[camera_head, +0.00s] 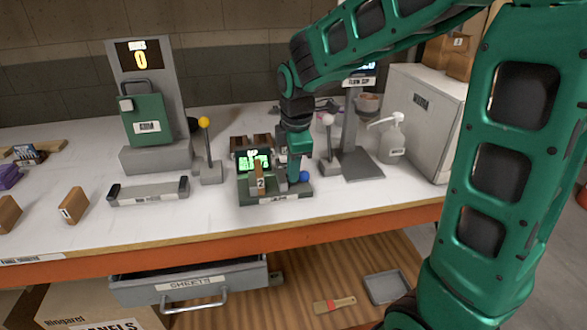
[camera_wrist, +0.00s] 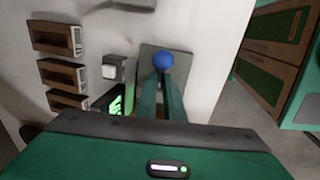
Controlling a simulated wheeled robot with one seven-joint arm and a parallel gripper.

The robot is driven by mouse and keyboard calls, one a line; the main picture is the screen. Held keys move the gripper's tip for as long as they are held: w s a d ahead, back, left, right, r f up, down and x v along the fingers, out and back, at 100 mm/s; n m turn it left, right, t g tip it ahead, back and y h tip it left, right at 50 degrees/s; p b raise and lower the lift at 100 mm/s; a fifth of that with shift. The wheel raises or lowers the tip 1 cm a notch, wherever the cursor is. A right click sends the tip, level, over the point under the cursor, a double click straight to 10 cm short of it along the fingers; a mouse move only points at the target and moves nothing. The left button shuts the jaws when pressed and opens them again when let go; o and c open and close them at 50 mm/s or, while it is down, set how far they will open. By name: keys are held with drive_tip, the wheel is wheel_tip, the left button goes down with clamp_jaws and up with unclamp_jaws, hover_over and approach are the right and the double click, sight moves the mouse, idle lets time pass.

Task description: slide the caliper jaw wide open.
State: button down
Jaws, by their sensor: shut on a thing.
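The caliper (camera_head: 275,197) is a grey bench fixture with a lit green display (camera_head: 252,160), standing near the front of the white table. A wooden block marked 2 (camera_head: 259,180) stands upright on it. Its blue ball knob (camera_head: 304,176) is at the right end. My gripper (camera_head: 295,172) points down over the right part of the caliper. In the wrist view the two green fingers (camera_wrist: 162,83) are closed in at the blue knob (camera_wrist: 163,61). My gripper hides part of the sliding jaw, and I cannot tell the exact jaw gap.
A lever with a yellow ball (camera_head: 205,122) stands left of the caliper, and a lever with a pale ball (camera_head: 328,119) stands right. A pump bottle (camera_head: 391,138) is further right. An open drawer (camera_head: 190,285) juts out below the table.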

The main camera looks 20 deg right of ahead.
sight(297, 188)
drive_tip(key=shift+w+d+r, duration=0.15)
drive_tip(key=shift+d, duration=0.15)
drive_tip(key=c, duration=1.9)
unclamp_jaws()
drive_tip(key=shift+o, duration=0.2)
drive_tip(key=shift+a+r, duration=0.1)
drive_tip(key=shift+r, duration=0.05)
wheel_tip(297, 188, up, 10)
drive_tip(key=s, duration=0.2)
drive_tip(key=shift+s, duration=0.1)
